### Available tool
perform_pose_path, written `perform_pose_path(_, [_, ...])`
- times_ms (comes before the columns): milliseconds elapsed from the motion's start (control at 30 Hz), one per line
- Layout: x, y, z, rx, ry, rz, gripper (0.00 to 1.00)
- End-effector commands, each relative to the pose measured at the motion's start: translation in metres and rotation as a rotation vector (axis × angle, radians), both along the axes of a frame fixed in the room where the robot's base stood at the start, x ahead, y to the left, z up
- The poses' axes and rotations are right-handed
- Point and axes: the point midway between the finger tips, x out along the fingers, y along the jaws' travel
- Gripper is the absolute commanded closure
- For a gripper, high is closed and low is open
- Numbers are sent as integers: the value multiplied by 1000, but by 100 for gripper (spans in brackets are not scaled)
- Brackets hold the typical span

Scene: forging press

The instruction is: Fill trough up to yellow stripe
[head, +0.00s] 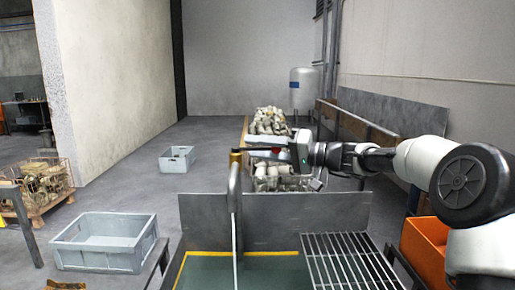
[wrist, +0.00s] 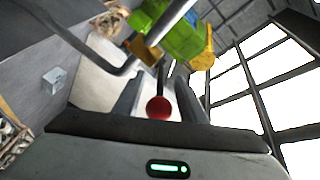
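The trough (head: 275,222) is at the bottom of the head view. A yellow stripe (head: 245,254) runs along its inner walls above a dark green surface (head: 210,275). I cannot tell exactly how close the surface is to the stripe. A bent grey tap pipe (head: 235,180) stands over it, and a thin pale stream (head: 237,245) runs down from it. In the wrist view the tap's green and yellow valve (wrist: 175,30) has a lever with a red knob (wrist: 158,107). My gripper (wrist: 157,97) has its fingers apart on either side of the knob, with visible gaps.
A wire rack (head: 345,262) covers the trough's right side. An orange bin (head: 425,245) stands right of it. Grey crates (head: 105,268) (head: 176,167) lie on the floor to the left. Crates of metal parts (head: 270,120) stand behind the tap.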

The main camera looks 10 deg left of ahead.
Motion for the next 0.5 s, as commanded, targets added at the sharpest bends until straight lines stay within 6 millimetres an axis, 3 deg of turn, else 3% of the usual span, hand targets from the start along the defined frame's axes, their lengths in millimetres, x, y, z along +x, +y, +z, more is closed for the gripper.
perform_pose_path(167, [-7, -26, 0, -2, 0, -5, 62])
perform_pose_path(500, [-30, -107, 1, 0, 0, -6, 62])
